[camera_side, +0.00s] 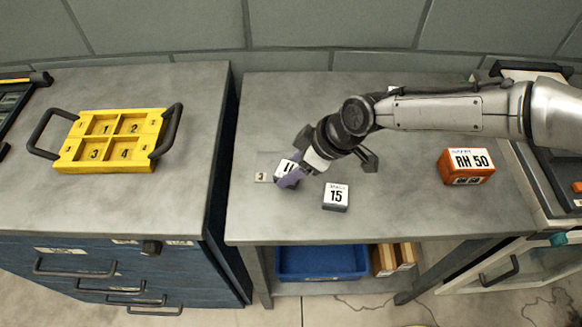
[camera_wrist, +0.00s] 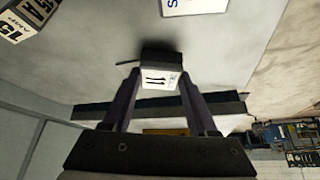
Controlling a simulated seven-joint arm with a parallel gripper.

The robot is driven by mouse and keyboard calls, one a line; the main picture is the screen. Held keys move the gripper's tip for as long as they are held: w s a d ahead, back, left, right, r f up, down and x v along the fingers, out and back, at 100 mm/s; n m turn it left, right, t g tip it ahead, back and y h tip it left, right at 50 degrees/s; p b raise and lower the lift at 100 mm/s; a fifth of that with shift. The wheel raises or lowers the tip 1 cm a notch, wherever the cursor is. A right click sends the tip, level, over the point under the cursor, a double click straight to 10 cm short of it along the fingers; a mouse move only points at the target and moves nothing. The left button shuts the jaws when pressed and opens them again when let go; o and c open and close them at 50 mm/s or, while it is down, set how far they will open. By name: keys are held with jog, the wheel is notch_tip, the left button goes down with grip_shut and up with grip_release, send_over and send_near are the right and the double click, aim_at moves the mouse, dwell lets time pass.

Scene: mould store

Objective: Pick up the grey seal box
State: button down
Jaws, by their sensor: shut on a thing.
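My gripper (camera_side: 289,173) is at the left part of the middle bench and points down to the left. It is shut on a dark grey box marked 11 (camera_side: 286,168), which sits between the fingers. In the wrist view, the box marked 11 (camera_wrist: 160,78) shows its white label between the fingertips (camera_wrist: 160,88). I cannot tell if it touches the bench. A grey box marked 15 (camera_side: 336,197) stands on the bench just right of my gripper, apart from it. I cannot read which box is named as seal.
An orange box marked RH 50 (camera_side: 466,166) stands at the bench's right. A small plate marked 3 (camera_side: 262,177) lies left of my gripper. A yellow tray (camera_side: 110,140) with numbered compartments and black handles is on the left cabinet, across a gap. A blue bin (camera_side: 320,263) sits below the bench.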

jog(key=shift+r, duration=0.4)
notch_tip(320, 180, up, 2)
jog(key=shift+r, duration=0.1)
jog(key=s+d+r, duration=0.9)
jog(key=d+r, duration=0.1)
send_near(267, 164)
jog(key=shift+w+a+f, duration=0.1)
jog(key=shift+a+f, duration=0.05)
jog(key=shift+a, duration=0.35)
jog(key=shift+w+a+f, duration=0.1)
jog(key=shift+w+a, duration=0.05)
jog(key=shift+a, duration=0.35)
jog(key=shift+w+a+f, duration=0.15)
jog(key=shift+a+f, duration=0.05)
jog(key=shift+f, duration=0.1)
jog(key=shift+w+a+f, duration=0.1)
jog(key=shift+f, duration=1.6)
